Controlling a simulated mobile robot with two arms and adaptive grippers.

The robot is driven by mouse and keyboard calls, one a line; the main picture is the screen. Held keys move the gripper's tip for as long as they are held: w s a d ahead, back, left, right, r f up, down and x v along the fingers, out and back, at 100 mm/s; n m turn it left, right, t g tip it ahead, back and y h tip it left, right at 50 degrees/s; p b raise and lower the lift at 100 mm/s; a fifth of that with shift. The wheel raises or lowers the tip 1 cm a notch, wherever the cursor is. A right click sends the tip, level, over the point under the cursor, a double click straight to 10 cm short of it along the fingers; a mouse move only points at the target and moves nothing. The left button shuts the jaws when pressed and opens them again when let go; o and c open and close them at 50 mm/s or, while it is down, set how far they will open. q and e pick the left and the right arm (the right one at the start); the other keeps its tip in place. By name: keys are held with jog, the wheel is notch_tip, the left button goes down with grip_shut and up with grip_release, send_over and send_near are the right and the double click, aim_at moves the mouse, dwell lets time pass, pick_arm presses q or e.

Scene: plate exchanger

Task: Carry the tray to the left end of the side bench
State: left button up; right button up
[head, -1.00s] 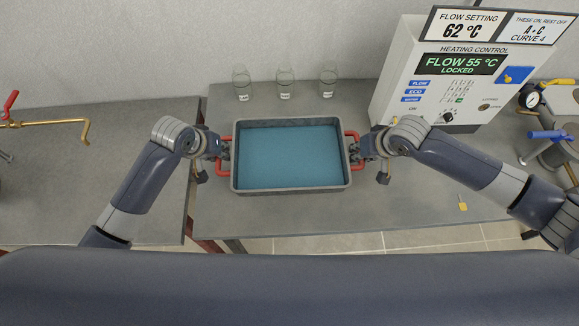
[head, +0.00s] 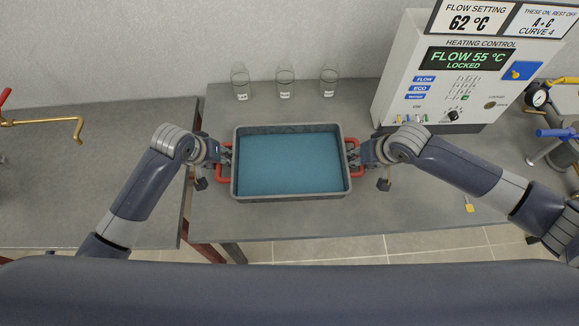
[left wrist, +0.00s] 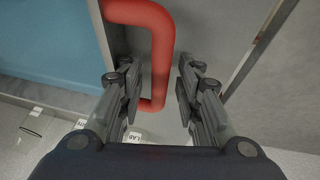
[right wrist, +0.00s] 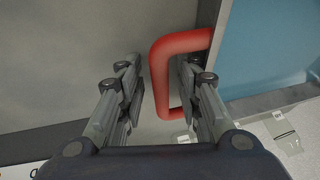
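The tray (head: 292,195) is a grey rectangular tub with blue inside and a red handle at each end. It appears to rest on the middle bench (head: 330,222). My left gripper (head: 226,153) is at its left handle (head: 220,176). In the left wrist view the fingers stand apart on either side of that red handle (left wrist: 161,60). My right gripper (head: 353,154) is at the right handle (head: 357,171). In the right wrist view the fingers stand apart, with the red handle (right wrist: 158,75) between them, close to the right finger. A second bench (head: 90,190) lies to the left.
Several clear bottles (head: 285,83) stand behind the tray. A heating control box (head: 450,85) stands at the back right. A brass pipe (head: 50,122) reaches over the left bench. A yellow tag (head: 469,208) lies at the right. Much of the left bench is bare.

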jog(key=shift+a, duration=0.1)
jog(key=shift+r, duration=0.1)
pick_arm(q)
jog(key=v, duration=1.2)
pick_arm(e)
jog(key=v, duration=1.1)
jog(key=shift+s+r, duration=0.15)
jog(key=shift+r, duration=0.2)
